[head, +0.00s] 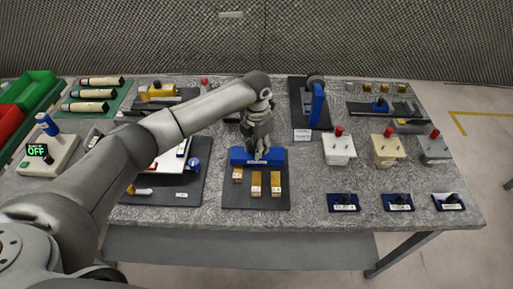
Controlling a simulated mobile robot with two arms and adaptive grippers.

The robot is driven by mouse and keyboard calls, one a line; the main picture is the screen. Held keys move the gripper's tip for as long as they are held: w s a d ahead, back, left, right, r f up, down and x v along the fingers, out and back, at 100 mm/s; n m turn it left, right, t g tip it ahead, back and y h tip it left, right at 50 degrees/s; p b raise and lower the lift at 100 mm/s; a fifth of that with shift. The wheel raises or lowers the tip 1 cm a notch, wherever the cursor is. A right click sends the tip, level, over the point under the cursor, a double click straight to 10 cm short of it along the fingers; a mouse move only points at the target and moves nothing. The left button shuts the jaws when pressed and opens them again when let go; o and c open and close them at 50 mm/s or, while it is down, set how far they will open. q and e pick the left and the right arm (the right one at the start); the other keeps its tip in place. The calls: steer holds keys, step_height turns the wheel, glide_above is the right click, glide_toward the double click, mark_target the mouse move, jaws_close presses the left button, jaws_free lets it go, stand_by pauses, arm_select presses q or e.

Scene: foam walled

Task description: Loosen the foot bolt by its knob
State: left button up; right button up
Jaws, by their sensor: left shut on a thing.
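My left gripper (259,152) reaches down from the left to the blue block (240,157) on a dark plate (233,196) near the table's middle. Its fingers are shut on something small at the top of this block. The fingers hide most of what they hold, and I cannot make out the foot bolt or the shape of its knob there. Several brass-coloured pieces (256,190) with small labels stand on the plate in front of the block. My right gripper is not in view.
On the right are boxes with red knobs (339,148) and blue blocks with black knobs (344,202). A blue upright fixture (317,104) stands behind. On the left are a display box (47,155) reading OFF and green and red bins (30,90). Grey tabletop (300,210) is bare at the front.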

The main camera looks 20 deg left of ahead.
arm_select(q)
steer(key=n+b, duration=0.1)
steer(key=n, duration=0.5)
steer(key=shift+b, duration=0.35)
steer(key=n, duration=0.6)
steer(key=shift+d+n+b, duration=0.15)
steer(key=shift+n+b, duration=0.25)
steer(key=n, duration=0.6)
steer(key=shift+w, duration=0.1)
steer(key=n+p, duration=0.1)
steer(key=n, duration=0.6)
steer(key=shift+w, duration=0.1)
steer(key=shift+r, duration=0.1)
steer(key=o, duration=1)
